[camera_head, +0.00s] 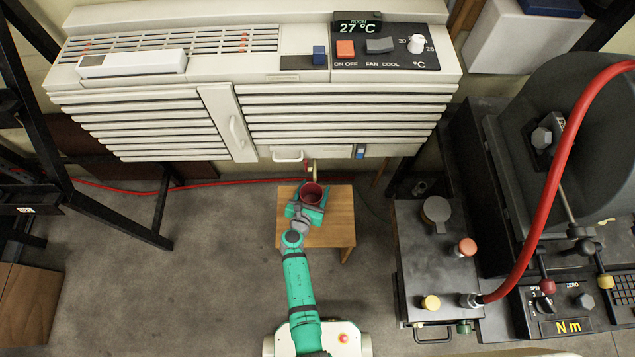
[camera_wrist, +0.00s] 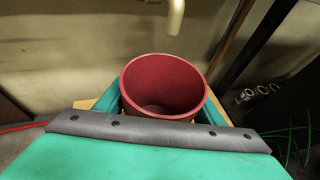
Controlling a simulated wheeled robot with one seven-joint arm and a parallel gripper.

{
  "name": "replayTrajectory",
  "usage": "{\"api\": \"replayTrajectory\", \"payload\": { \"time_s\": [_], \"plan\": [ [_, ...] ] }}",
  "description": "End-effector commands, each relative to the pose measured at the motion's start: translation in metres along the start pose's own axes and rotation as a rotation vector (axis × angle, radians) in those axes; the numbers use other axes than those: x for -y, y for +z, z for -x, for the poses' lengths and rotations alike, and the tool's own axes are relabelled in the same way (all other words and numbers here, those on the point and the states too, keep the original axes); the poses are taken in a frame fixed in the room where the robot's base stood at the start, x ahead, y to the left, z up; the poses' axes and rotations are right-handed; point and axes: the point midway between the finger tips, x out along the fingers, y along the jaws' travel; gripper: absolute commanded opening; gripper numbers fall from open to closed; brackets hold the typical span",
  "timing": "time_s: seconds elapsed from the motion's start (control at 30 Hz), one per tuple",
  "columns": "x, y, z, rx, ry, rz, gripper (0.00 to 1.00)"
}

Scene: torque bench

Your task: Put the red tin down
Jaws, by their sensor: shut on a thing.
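The red tin (camera_head: 312,192) is an open, empty-looking cylinder, seen from above over the small wooden table in the head view. My gripper (camera_head: 308,200) is shut on it, with its teal jaws around the tin's sides. In the wrist view the red tin (camera_wrist: 165,85) is upright, with its inside in sight and its lower part hidden by my gripper. The wooden table (camera_head: 335,232) is below the tin. I cannot tell whether the tin's base touches the tabletop.
A pale air-conditioning unit (camera_head: 190,110) spans the back above the table, and a pale spout (camera_wrist: 176,15) hangs behind the tin. A black torque bench (camera_head: 440,262) with a red hose (camera_head: 553,190) stands at the right. A black metal frame (camera_head: 110,222) is at the left. Grey floor lies open around the table.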

Motion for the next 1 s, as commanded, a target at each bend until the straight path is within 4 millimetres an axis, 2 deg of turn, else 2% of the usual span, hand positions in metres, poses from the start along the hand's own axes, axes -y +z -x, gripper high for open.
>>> {"api": "replayTrajectory", "payload": {
  "time_s": [0.23,0.4,0.83,0.87,0.9,0.93,1.0],
  "plan": [
    [-0.001,0.017,-0.036,0.003,0.0,0.0,0.36],
    [-0.003,0.002,-0.039,0.001,0.004,0.004,0.36],
    [-0.003,-0.002,-0.04,0.002,0.004,0.002,0.36],
    [-0.003,-0.002,-0.04,0.002,0.004,0.002,0.67],
    [-0.002,-0.002,-0.04,0.002,0.003,0.002,0.76],
    [-0.002,-0.002,-0.04,0.002,0.003,0.002,0.81],
    [-0.002,-0.002,-0.04,0.002,0.003,0.002,0.81]
  ]
}}
